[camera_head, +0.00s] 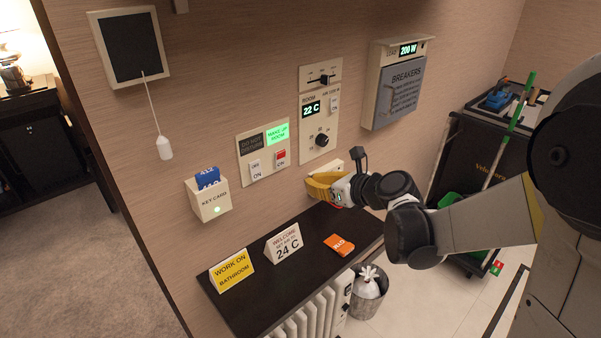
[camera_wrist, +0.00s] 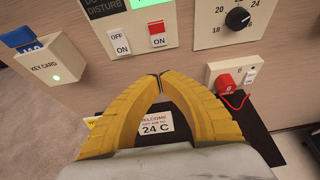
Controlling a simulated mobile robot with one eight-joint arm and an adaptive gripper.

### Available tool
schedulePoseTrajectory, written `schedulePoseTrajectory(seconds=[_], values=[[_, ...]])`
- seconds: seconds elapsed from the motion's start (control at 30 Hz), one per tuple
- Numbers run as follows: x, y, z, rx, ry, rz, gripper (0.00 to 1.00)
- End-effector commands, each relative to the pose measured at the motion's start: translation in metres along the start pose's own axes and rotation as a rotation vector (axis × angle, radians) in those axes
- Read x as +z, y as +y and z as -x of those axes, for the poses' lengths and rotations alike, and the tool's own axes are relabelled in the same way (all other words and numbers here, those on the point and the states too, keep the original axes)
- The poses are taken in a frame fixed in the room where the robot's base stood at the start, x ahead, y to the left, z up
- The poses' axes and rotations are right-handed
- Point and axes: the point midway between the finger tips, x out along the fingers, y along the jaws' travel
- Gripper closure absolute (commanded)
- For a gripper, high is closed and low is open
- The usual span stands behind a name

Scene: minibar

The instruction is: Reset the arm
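My gripper (camera_head: 318,186) has yellow fingers and hangs in front of the wall, above the dark shelf. In the wrist view my gripper (camera_wrist: 158,76) has its two fingertips together with nothing visible between them. My arm reaches in from the right of the head view, bent at the wrist. The fingers appear clear of the wall and of the cards below, though the exact gap to the wall cannot be told.
On the wall are a key card holder (camera_head: 210,200), a switch panel (camera_head: 265,152), a thermostat (camera_head: 320,110) and a breaker box (camera_head: 398,85). A red plug (camera_wrist: 226,83) sits in a socket. The shelf (camera_head: 240,300) holds signs and an orange card (camera_head: 339,245). A cart (camera_head: 470,160) stands right.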

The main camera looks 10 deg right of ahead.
Motion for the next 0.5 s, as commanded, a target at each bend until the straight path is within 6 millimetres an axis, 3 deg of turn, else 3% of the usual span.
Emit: schedulePoseTrajectory(seconds=[0.13,0.5], values=[[-0.0025,0.0003,0.0113,0.001,0.0,-0.001,1.0],[-0.0036,0.0005,0.0131,0.001,0.001,0.003,1.0]])
